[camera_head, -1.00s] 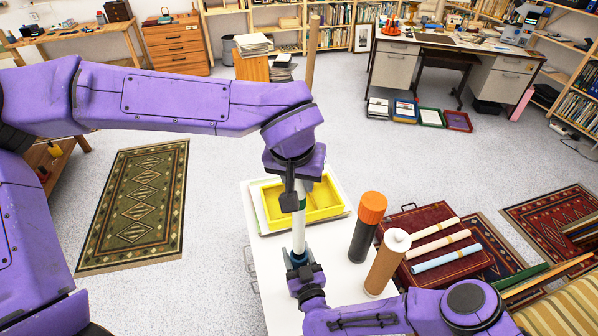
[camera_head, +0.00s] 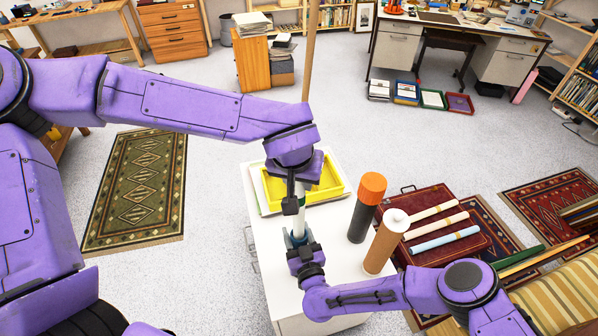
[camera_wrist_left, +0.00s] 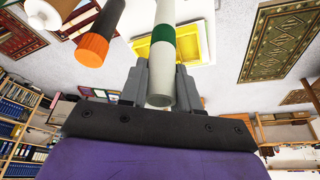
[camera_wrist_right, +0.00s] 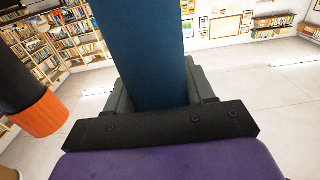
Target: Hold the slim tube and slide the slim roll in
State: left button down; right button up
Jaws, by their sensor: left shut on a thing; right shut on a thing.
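My left gripper (camera_head: 297,196) is shut on the slim roll (camera_head: 299,218), a white stick with a green band. The roll (camera_wrist_left: 163,65) stands between the fingers in the left wrist view. My right gripper (camera_head: 300,247) is below it, shut on the slim tube (camera_head: 297,237), which is dark blue-teal and upright. The tube (camera_wrist_right: 152,50) fills the middle of the right wrist view. In the head view the roll's lower part meets the tube's top. The tube's mouth is too small to see there, so I cannot tell how deep the roll sits.
The white table carries a yellow tray (camera_head: 330,192) behind the grippers. A dark tube with an orange cap (camera_head: 371,186) and a brown tube with a white cap (camera_head: 385,245) stand close on the right. A red case (camera_head: 425,206) with several rolls lies beyond.

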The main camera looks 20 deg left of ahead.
pick_arm(q)
notch_tip(320, 180, down, 8)
jog(key=shift+f, duration=0.2)
dwell(1.0)
jog(key=c, duration=0.7)
grip_release()
jog(key=shift+c, duration=0.2)
jog(key=v, duration=1.2)
pick_arm(e)
jog(key=o, duration=1.3)
jog(key=shift+c, duration=0.2)
